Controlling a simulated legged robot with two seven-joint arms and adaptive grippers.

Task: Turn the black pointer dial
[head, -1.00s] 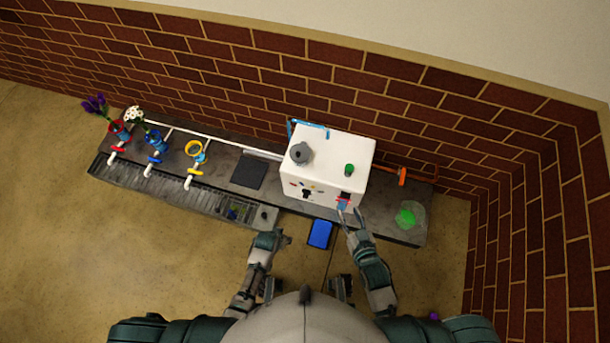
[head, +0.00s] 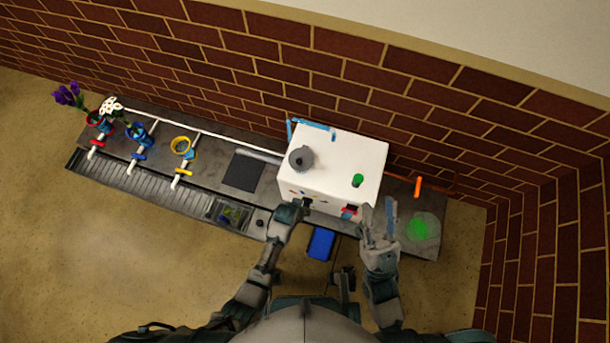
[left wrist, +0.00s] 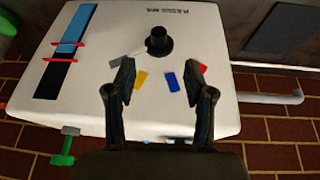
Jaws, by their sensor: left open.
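The black pointer dial (left wrist: 158,42) sits on the front of the white box (head: 340,160). In the left wrist view its round base and raised knob show, with grey, yellow, blue and red marks around it. My left gripper (left wrist: 159,76) is open. Its two fingers are apart, one to each side of the dial in the picture, and the knob shows beyond the fingertips with no visible contact. In the head view my left gripper (head: 302,204) is at the box's front and mostly covers the dial. My right gripper (head: 379,212) is open and empty, beside the box's right front corner.
A grey knob (head: 301,158) and a green button (head: 358,180) are on the box top. A blue tray (head: 321,243) lies in front. A green disc (head: 418,229) is at the right. Colored ring holders, two with flowers, stand at the left.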

